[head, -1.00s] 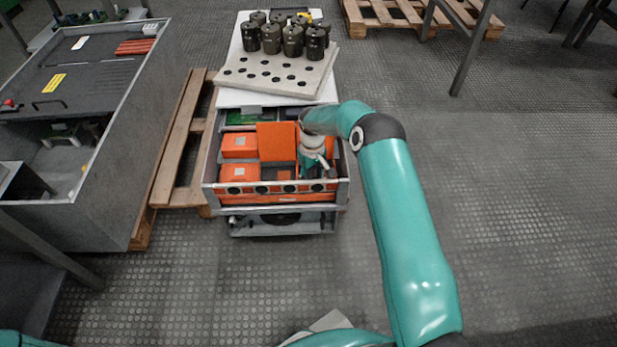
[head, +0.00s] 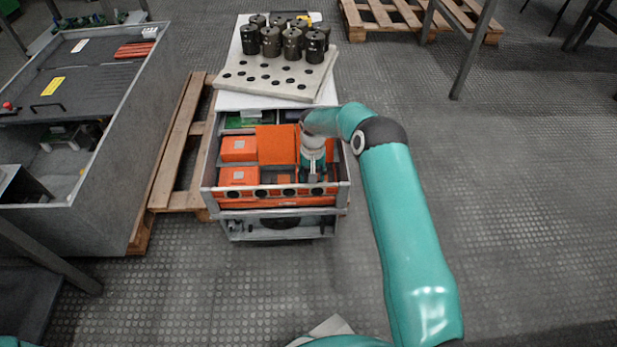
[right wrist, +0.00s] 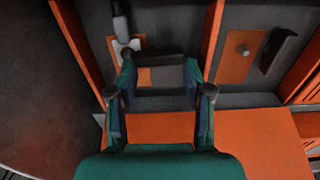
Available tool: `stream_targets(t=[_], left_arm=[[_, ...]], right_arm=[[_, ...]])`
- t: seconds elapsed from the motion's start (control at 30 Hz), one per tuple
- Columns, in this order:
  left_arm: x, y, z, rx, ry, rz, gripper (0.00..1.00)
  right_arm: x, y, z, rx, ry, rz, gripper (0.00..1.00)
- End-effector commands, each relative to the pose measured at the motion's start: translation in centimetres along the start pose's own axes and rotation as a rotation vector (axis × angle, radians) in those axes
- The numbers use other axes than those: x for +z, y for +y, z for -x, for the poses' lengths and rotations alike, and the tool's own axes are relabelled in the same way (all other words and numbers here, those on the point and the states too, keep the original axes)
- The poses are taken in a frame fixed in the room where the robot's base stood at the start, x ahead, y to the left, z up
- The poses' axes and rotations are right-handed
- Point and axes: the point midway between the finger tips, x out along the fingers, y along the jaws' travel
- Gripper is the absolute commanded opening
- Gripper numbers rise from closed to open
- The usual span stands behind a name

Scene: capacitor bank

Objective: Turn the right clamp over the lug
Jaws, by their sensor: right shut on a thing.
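In the head view my right gripper (head: 312,176) reaches down into the front right part of the open drawer (head: 211,165). In the right wrist view the gripper (right wrist: 159,66) has its two fingers on either end of a dark bar-shaped clamp (right wrist: 156,60) and is shut on it. A pale lug (right wrist: 124,46) on a grey cable lies on an orange plate at the clamp's left end. The clamp's end seems to reach over or against the lug; the left finger partly hides this. My left gripper is not in view.
A second dark clamp (right wrist: 280,50) stands beside a bare bolt (right wrist: 243,50) on the right in the wrist view. Orange blocks (head: 239,149) and dividers crowd the drawer. Dark cylinders (head: 291,44) stand on a perforated board behind. A grey cabinet (head: 110,140) stands to the left.

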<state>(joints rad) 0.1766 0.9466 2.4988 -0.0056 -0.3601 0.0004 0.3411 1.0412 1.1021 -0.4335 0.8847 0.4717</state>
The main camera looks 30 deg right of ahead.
Motion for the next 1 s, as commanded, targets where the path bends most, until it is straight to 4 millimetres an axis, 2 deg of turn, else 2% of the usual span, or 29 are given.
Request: stream_targets(t=[0.03, 0.3, 0.33, 0.47, 0.83, 1.0], left_arm=[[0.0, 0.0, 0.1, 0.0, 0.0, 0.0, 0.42], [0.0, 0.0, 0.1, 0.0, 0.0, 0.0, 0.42], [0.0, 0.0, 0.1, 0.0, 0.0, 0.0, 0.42], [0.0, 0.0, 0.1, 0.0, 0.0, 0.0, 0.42], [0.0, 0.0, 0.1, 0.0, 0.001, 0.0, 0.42], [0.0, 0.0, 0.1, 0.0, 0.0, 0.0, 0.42]], right_arm=[[1.6, -0.2, -0.6, 0.006, -0.054, -0.011, 0.15], [1.7, -0.4, -0.7, 0.006, -0.055, -0.009, 0.15], [1.7, -0.4, -0.7, 0.006, -0.055, -0.009, 0.53], [1.7, -0.4, -0.7, 0.006, -0.055, -0.009, 0.75], [1.7, -0.3, -0.6, 0.006, -0.054, -0.011, 0.75], [1.4, -0.4, 0.6, 0.004, -0.047, -0.009, 0.75]])
